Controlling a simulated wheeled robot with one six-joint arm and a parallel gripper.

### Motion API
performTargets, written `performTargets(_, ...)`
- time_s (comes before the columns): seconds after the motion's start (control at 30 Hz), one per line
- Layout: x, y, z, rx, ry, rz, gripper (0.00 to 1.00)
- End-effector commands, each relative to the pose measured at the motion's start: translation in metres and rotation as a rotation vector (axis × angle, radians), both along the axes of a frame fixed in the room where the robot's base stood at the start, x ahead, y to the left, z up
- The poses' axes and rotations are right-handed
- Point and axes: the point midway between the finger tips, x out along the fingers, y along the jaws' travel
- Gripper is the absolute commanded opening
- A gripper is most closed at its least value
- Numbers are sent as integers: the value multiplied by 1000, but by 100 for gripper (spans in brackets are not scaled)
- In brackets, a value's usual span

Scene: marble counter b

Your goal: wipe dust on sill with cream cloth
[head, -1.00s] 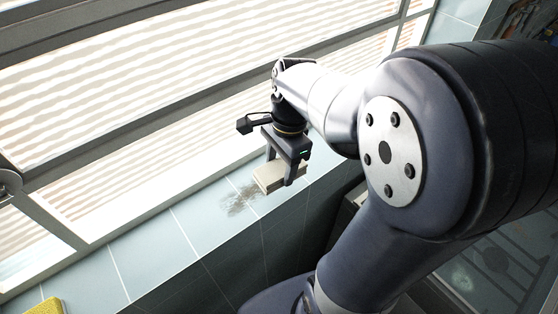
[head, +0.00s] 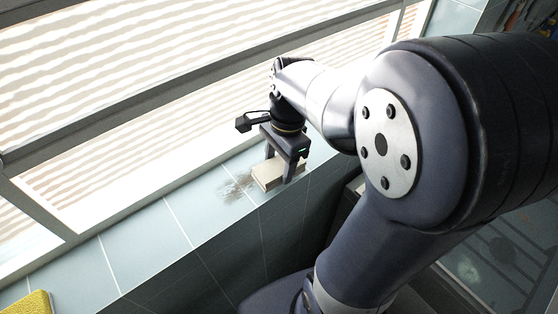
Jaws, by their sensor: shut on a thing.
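The cream cloth (head: 265,182) is a folded, block-like pad between my gripper's fingers. My gripper (head: 279,172) points down and is shut on the cloth at the tiled sill (head: 140,236). The dust (head: 236,187) is a brownish-grey smear on the sill, just left of the cloth. The cloth's left edge is beside the smear. Whether the cloth touches the sill or hovers just above it is hard to tell. Part of the cloth is hidden by the near finger.
A yellow sponge-like object (head: 28,304) lies on the sill at the bottom left. The window frame (head: 150,130) runs along the sill's back. The sill's front edge drops to a dark tiled wall (head: 235,262). The sill between the sponge and the dust is clear.

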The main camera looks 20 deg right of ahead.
Motion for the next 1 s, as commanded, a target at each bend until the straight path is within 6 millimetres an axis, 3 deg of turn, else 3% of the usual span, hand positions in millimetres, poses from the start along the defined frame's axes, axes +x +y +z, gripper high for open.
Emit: performTargets(1.0, 0, 0, -19, 0, 0, 0, 36)
